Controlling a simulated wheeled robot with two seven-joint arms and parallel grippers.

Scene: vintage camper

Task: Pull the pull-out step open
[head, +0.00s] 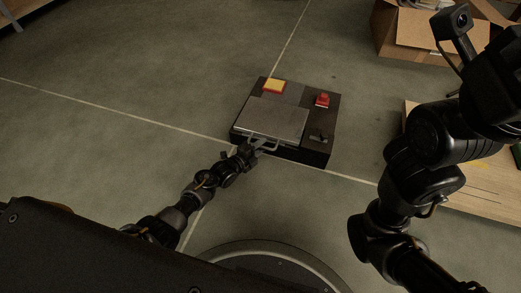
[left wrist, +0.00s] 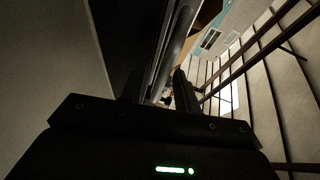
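The pull-out step unit is a low dark box (head: 322,135) on the floor in the middle of the head view.
The box top also carries a yellow pad with a red edge (head: 274,86), a red knob (head: 322,100) and a small dark lever (head: 318,138). An open cardboard box (head: 405,35) and a wooden board (head: 480,190) lie at the right. Floor left of the unit is clear.

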